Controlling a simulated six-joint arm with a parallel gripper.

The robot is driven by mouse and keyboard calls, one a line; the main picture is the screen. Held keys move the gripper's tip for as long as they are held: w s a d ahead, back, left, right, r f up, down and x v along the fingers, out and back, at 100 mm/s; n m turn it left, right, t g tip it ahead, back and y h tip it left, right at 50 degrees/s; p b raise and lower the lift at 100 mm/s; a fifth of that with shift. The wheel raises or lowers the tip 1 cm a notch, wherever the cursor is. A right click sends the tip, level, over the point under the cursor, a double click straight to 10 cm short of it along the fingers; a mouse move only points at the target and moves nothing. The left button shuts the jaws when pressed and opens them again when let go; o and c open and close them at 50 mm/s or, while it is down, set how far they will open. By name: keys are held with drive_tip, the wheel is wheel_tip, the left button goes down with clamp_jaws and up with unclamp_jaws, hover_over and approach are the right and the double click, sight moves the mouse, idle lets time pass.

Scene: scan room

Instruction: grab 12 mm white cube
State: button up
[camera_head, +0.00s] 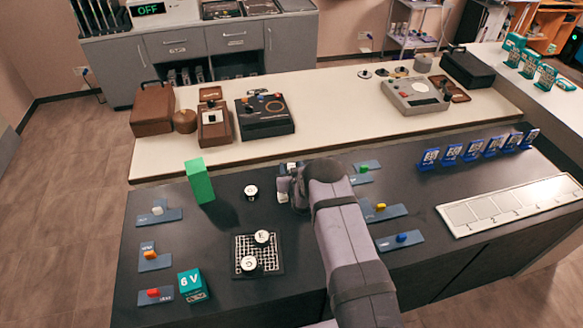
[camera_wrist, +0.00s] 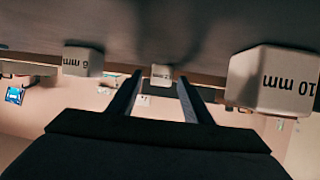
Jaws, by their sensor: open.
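In the wrist view, which is upside down, my gripper (camera_wrist: 159,79) is open, with its two dark fingers apart. A small white cube (camera_wrist: 161,75) shows in the gap between the fingertips. Its label is too small to read for certain, and I cannot tell whether the fingers reach around it. A larger white cube marked 10 mm (camera_wrist: 272,80) is at the right. Another white cube (camera_wrist: 83,59) at the left has a label that looks like 6 mm. In the head view my gripper (camera_head: 284,189) is low over the middle of the dark table, partly hidden by my arm.
A white numbered strip (camera_head: 510,205) lies at the right.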

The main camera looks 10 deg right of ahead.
drive_tip(key=shift+w, duration=0.15)
drive_tip(key=c, duration=1.1)
drive_tip(key=shift+r, duration=0.1)
drive_tip(key=shift+r+b, duration=1.45)
drive_tip(key=shift+r, duration=3.4)
